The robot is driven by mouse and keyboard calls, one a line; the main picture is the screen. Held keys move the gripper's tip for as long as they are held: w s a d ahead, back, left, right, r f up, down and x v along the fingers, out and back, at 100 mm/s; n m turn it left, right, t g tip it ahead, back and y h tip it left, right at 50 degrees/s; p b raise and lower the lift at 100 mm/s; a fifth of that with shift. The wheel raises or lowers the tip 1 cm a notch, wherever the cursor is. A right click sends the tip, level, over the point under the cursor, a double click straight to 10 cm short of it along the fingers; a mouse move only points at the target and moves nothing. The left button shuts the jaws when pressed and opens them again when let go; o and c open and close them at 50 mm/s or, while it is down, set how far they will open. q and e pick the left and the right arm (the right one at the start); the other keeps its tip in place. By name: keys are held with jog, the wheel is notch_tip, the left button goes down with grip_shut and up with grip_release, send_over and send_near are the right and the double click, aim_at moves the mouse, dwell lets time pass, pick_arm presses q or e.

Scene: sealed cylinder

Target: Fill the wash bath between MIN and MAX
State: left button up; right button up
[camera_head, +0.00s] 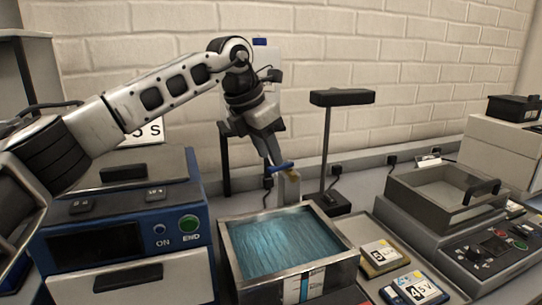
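The wash bath (344,252) is an open metal tank in the lower middle, holding rippling blue water. A white gauge strip (304,289) with a blue column is on its front wall; the MIN and MAX marks are too small to read. A tap (289,188) with a blue lever (282,167) stands at the bath's back edge. My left gripper (272,157) points down at the lever, its fingertips at or touching it. Whether the fingers are closed on the lever is not clear. My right gripper is out of view.
A blue machine (125,240) with ON and END controls stands left of the bath. Labelled cards (380,256) lie to its right, by a grey lidded unit (436,207) with a control panel. A black T-shaped stand (328,150) rises behind the bath.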

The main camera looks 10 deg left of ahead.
pick_arm(q)
jog(key=shift+x, duration=1.1)
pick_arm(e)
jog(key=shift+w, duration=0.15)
pick_arm(q)
grip_shut()
jog(key=p, duration=0.1)
jog(key=m+p, duration=0.1)
jog(key=p, duration=0.1)
jog(key=shift+w+a+r, duration=0.2)
jog(key=shift+w+r, duration=0.05)
jog(key=shift+r, duration=0.15)
jog(key=shift+w+a+f+m+g+h+p, duration=0.1)
jog(key=shift+w+f+m+g+h+p, duration=0.1)
jog(key=shift+m+p, duration=0.3)
jog(key=shift+w+a+f+m+g+h+p, duration=0.1)
jog(key=shift+a+f+m+g+h+p, duration=0.1)
jog(key=shift+m+p, duration=0.3)
grip_release()
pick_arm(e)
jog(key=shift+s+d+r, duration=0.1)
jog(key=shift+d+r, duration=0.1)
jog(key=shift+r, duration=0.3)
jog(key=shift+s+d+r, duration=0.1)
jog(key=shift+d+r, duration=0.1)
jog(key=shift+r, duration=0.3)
